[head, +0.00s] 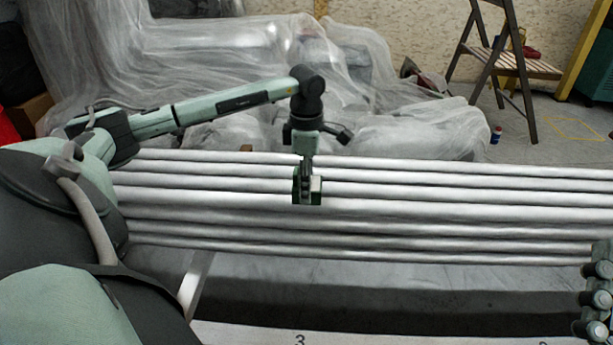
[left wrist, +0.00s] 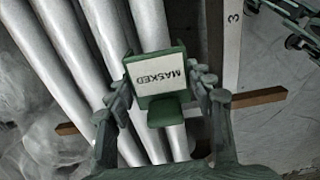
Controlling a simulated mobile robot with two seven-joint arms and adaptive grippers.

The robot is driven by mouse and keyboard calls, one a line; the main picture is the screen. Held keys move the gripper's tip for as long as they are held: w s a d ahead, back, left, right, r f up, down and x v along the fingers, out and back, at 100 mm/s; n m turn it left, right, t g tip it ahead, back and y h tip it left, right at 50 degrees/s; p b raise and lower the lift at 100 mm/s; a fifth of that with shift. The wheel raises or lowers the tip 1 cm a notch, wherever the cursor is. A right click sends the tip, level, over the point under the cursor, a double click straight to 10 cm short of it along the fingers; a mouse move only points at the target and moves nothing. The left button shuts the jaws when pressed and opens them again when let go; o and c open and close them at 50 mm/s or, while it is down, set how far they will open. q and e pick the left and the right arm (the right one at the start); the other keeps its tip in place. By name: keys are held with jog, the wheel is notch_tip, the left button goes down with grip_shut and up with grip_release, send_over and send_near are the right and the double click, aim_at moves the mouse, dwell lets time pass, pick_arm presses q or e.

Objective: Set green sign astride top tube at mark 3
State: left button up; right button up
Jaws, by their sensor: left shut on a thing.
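The green sign (head: 315,190) has a white face reading MASKED, which shows in the left wrist view (left wrist: 158,77). My left gripper (head: 306,172) is shut on it, with a finger on each side in the left wrist view (left wrist: 163,98). The sign is over the bundle of long white tubes; I cannot tell whether it touches one. The broadest, brightest tube (head: 420,211), seemingly the top one, passes just below the sign in the head view. The number 3 (head: 300,339) is on a pale strip in front, nearly below the sign. My right gripper (head: 597,290) is partly cut off at the right edge.
The pale strip (head: 400,335) runs along the front, with another number partly visible farther right. Plastic sheeting (head: 220,70) covers things behind the tubes. A wooden stepladder (head: 505,65) and a small can (head: 496,134) stand at the back right. The tubes right of the sign look clear.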

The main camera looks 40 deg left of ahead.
pick_arm(q)
jog(key=shift+f, duration=0.15)
jog(key=shift+f+b, duration=1.05)
jog(key=shift+f, duration=0.3)
jog(key=shift+r, duration=0.15)
jog(key=shift+r+p, duration=2.65)
jog(key=shift+r, duration=0.8)
